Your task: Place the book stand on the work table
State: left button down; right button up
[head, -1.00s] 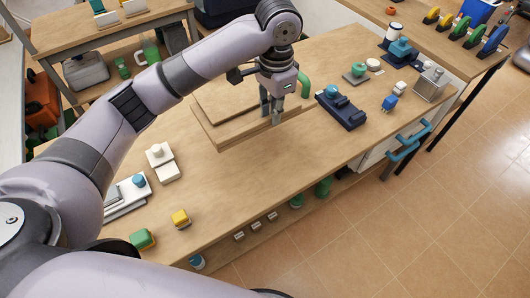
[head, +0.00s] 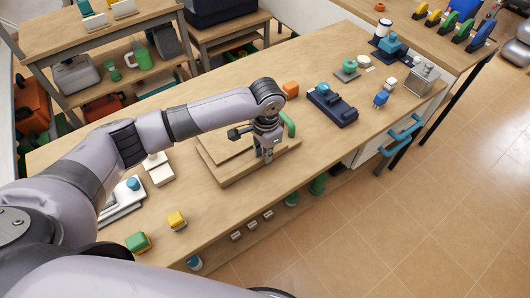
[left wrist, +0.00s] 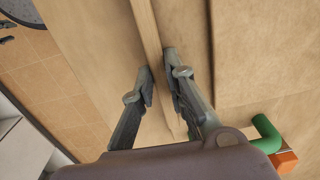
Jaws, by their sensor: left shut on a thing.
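The book stand (head: 222,153), a pale wooden board with a front lip, is at the middle of the wooden work table (head: 215,205). It lies flat at or very near the tabletop; I cannot tell whether it touches. My left gripper (head: 265,157) points down at its front edge, shut on the lip. In the left wrist view, the fingers of my left gripper (left wrist: 159,78) sit on either side of the wooden lip (left wrist: 147,30), with the stand's broad board (left wrist: 245,50) to the right. My right gripper is not in view.
A green curved object (head: 289,124) and an orange block (head: 290,89) are close behind the stand. A dark blue tray (head: 332,106) stands to its right, a white item (head: 159,170) to its left. The front of the table near the stand is clear.

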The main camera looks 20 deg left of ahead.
pick_arm(q)
jog(key=shift+f, duration=0.1)
jog(key=c, duration=1.6)
grip_release()
notch_tip(320, 180, up, 12)
jog(key=shift+d, duration=0.2)
jog(key=shift+s, duration=0.15)
